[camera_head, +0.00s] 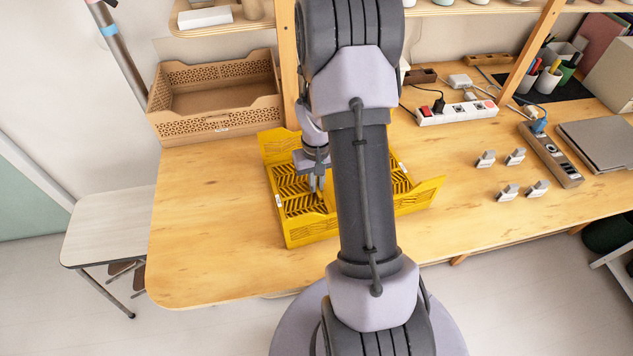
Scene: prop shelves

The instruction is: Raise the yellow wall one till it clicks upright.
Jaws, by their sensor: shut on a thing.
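A yellow folding crate (312,232) with slatted panels sits on the wooden table, partly hidden behind my arm. Its back wall (279,146) stands up at the back left. At the right a yellow wall panel (420,196) leans outward. Slatted yellow panels lie low inside the crate on the left. My gripper (317,187) points down over the left part of the crate, among these panels. It is shut on a yellow wall there. The exact contact is too small to see clearly.
A brown openwork crate (215,98) stands at the table's back left, near a wooden shelf post (287,60). White power strip (457,112), several small grey plugs (508,191) and a grey laptop-like slab (598,143) lie to the right. The table's front left is clear.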

